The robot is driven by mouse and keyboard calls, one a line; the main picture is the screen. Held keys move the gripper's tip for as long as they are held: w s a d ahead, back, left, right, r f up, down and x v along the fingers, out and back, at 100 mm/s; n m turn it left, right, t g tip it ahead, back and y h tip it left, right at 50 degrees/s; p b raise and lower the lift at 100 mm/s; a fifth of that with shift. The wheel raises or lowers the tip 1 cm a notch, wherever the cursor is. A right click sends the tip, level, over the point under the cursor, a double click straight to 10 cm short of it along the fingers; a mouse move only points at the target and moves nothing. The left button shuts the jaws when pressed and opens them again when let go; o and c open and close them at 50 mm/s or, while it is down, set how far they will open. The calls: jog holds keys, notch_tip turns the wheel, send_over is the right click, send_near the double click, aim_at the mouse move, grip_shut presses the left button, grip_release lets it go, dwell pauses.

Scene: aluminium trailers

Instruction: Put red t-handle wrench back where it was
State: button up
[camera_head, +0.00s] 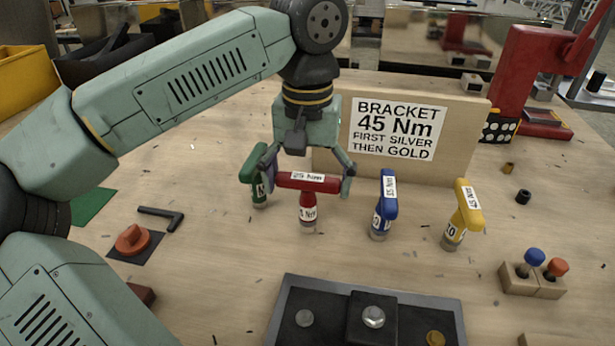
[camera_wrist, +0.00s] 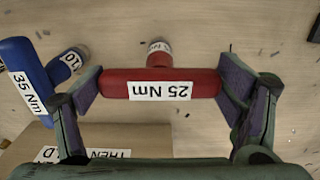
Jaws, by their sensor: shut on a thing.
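The red t-handle wrench (camera_head: 308,205), labelled 25 Nm, stands upright between the green and blue wrenches. My gripper (camera_head: 309,178) is around its crossbar from above, one finger at each end. In the wrist view my gripper (camera_wrist: 160,88) is shut on the red wrench (camera_wrist: 160,82), with its label facing the camera. Whether the wrench's lower end touches the table is hard to tell.
A green wrench (camera_head: 257,175) stands close on the left. A blue wrench (camera_head: 383,205) and a yellow wrench (camera_head: 463,214) stand to the right. A wooden sign board (camera_head: 465,125) stands behind. A dark tray with bolts (camera_head: 283,310) lies in front.

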jog(key=shift+f, duration=0.25)
jog(key=shift+f, duration=0.2)
jog(key=o, duration=1.5)
jog(key=shift+o, duration=0.2)
jog(key=shift+r, duration=0.1)
notch_tip(320, 180, up, 12)
jog(key=shift+r, duration=0.15)
